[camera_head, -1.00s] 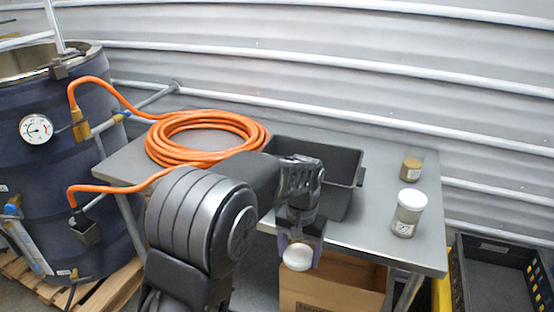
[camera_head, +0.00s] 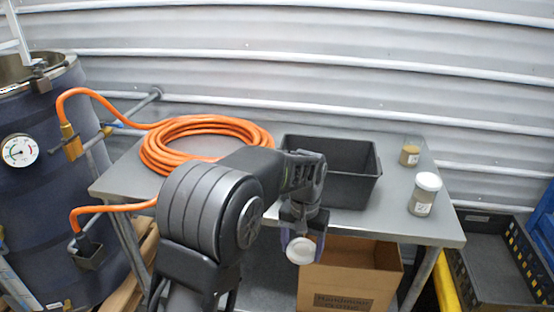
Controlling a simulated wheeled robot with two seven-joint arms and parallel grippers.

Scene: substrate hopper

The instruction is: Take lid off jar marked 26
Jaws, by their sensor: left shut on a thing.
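My left gripper (camera_head: 301,240) is shut on a round white lid (camera_head: 300,251), held in front of the table's front edge, above the cardboard box. A clear jar with a white lid on (camera_head: 423,197) stands upright at the right of the table, with a small label too blurred to read now. Behind it stands a shorter-looking clear jar (camera_head: 410,154) with brown contents and no white lid seen on it; its label number cannot be read. My right gripper is not in view.
The grey table (camera_head: 390,222) also bears a coiled orange hose (camera_head: 160,160) and an empty black tray (camera_head: 350,190). A cardboard box (camera_head: 350,280) is below, a black crate (camera_head: 490,265) at right, and a dark drum (camera_head: 50,200) at left.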

